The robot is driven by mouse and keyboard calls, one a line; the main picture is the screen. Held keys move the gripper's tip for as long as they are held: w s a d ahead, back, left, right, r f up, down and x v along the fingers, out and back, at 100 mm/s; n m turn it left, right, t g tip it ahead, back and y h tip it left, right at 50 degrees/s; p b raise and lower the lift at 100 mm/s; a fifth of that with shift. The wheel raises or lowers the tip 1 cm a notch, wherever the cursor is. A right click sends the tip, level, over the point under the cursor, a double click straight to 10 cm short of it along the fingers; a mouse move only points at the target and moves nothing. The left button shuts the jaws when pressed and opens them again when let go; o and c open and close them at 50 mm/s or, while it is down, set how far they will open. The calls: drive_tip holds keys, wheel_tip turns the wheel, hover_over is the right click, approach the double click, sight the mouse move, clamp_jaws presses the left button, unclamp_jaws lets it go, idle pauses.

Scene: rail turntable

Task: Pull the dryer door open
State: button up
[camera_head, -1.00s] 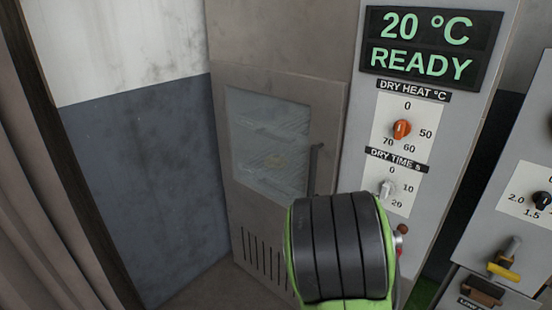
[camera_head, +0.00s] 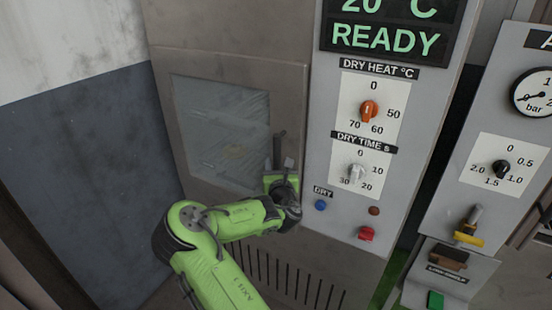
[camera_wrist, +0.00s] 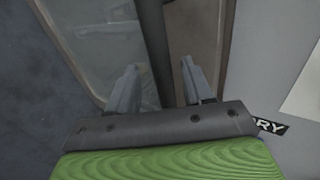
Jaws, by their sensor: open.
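The dryer door (camera_head: 183,148) is a grey-brown panel with a glazed window (camera_head: 225,120), and it looks closed. Its dark upright bar handle (camera_head: 279,150) is on the door's right side. In the wrist view the handle (camera_wrist: 153,40) runs down between my two fingers. My gripper (camera_head: 279,167) is at the handle's lower part, also seen in the wrist view (camera_wrist: 160,78). It is open, one finger on each side of the bar, with a visible gap on the right. The handle's lower end is hidden by my gripper.
The control panel (camera_head: 322,140) with DRY HEAT and DRY TIME knobs stands close to the right of the handle. Below are a blue button (camera_head: 320,205) and a red one (camera_head: 366,234). A blue-grey wall (camera_head: 90,150) lies left of the dryer.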

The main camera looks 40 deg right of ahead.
sight(277, 160)
drive_tip(key=x, duration=0.4)
drive_tip(key=shift+w+d+b, duration=0.1)
drive_tip(key=shift+b, duration=0.2)
clamp_jaws()
